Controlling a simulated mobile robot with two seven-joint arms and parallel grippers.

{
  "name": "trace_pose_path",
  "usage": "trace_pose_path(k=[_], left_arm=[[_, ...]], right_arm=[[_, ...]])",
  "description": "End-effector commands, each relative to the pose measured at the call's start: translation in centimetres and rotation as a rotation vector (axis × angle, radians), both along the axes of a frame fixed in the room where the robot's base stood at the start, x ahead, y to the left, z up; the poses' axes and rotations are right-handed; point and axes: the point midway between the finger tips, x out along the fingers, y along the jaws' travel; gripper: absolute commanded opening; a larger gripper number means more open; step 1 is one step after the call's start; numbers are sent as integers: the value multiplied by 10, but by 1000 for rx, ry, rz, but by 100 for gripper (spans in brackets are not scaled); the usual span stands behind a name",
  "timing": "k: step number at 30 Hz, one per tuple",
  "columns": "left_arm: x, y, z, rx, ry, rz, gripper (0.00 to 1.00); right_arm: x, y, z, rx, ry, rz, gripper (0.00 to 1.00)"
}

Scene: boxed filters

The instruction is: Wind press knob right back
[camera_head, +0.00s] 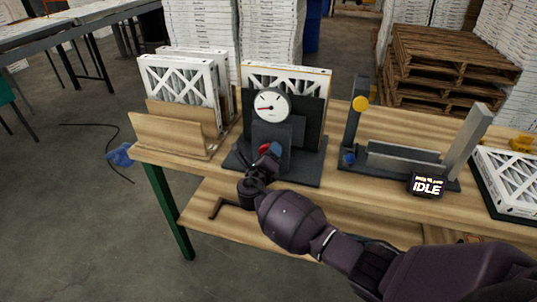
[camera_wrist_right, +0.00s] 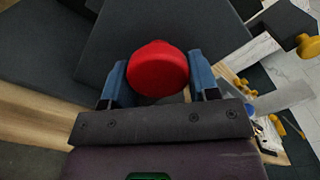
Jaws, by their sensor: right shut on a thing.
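The press (camera_head: 272,135) is a dark grey fixture with a round white dial gauge (camera_head: 271,105), standing on the wooden bench. Its red knob (camera_head: 268,148) faces me, low on the front, partly hidden by my right gripper. My right gripper (camera_head: 263,161) reaches it from the front. In the right wrist view the red knob (camera_wrist_right: 158,71) sits between the two blue fingers, and the gripper (camera_wrist_right: 158,85) is shut on it. The gauge needle points to the left. My left gripper is not in view.
A wooden holder (camera_head: 165,137) with white filters (camera_head: 180,82) stands left of the press. On the right are a grey fixture with a yellow knob (camera_head: 361,104), an IDLE display (camera_head: 426,186) and a white filter (camera_head: 510,180). A blue object (camera_head: 120,155) shows beside the bench's left edge.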

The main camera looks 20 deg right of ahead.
Motion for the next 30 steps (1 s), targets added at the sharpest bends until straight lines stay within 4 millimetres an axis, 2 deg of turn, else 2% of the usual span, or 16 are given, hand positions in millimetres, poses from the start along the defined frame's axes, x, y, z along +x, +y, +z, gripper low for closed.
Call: trace_pose_path(k=[18,30], left_arm=[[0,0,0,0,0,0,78],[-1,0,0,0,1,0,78]], right_arm=[[0,-3,6,-448,295,-2,31],[0,-3,7,-576,385,-2,32]])
